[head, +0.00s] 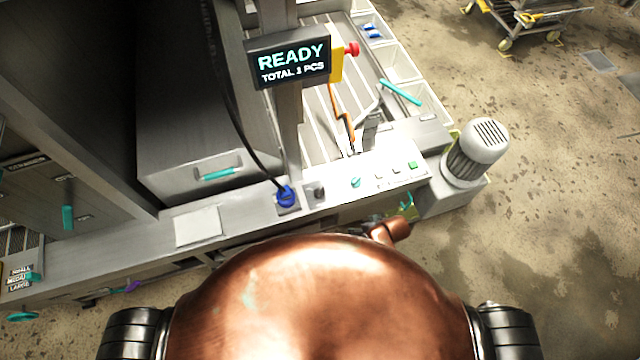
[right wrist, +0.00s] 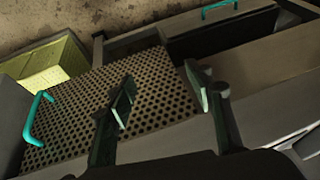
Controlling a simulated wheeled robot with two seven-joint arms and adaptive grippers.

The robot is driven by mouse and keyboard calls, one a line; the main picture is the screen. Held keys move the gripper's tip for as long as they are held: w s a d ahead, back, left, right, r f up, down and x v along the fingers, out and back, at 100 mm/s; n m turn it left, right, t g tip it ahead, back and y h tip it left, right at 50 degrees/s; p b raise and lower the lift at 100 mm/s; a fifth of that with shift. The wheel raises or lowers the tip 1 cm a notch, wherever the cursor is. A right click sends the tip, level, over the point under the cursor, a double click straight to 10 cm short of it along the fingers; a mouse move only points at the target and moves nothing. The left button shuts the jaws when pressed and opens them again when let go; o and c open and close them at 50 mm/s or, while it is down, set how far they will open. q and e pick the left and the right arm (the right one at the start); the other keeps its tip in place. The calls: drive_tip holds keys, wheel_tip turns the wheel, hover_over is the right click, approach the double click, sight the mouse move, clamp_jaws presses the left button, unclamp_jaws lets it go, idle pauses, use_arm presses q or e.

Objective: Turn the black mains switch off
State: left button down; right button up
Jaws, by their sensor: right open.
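A small black knob (head: 319,191), which looks like the mains switch, sits on the pale control panel (head: 335,195), just right of a blue round connector (head: 286,196) with a black cable. Which way the knob is turned is too small to tell. My right gripper (right wrist: 160,96) is open and empty in the right wrist view, with its two fingers apart above a perforated metal surface. The switch does not show in that view. My left gripper is not in view.
Right of the black knob are a teal knob (head: 355,182) and small buttons, one green (head: 412,165). A display (head: 290,62) reading READY and a red button (head: 352,48) stand behind. A motor (head: 477,150) is at the panel's right end.

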drive_tip(key=a+r+n+y+p, duration=0.1)
drive_tip(key=a+r, duration=0.2)
drive_tip(key=r, duration=0.3)
drive_tip(key=w+a+r+n+p, duration=0.1)
drive_tip(key=a+r, duration=0.3)
drive_tip(key=r, duration=0.3)
drive_tip(key=a+r+n+y+p, duration=0.1)
drive_tip(key=a+r, duration=0.2)
drive_tip(key=r, duration=0.3)
drive_tip(key=a+r+n+g, duration=0.3)
drive_tip(key=a+n, duration=0.2)
drive_tip(key=a, duration=0.8)
drive_tip(key=n+h, duration=0.1)
drive_tip(key=h, duration=0.4)
hover_over(318, 189)
drive_tip(key=shift+s+f+g, duration=0.1)
drive_tip(key=shift+f+g, duration=0.2)
drive_tip(key=shift+f, duration=4.3)
drive_tip(key=shift+c, duration=0.5)
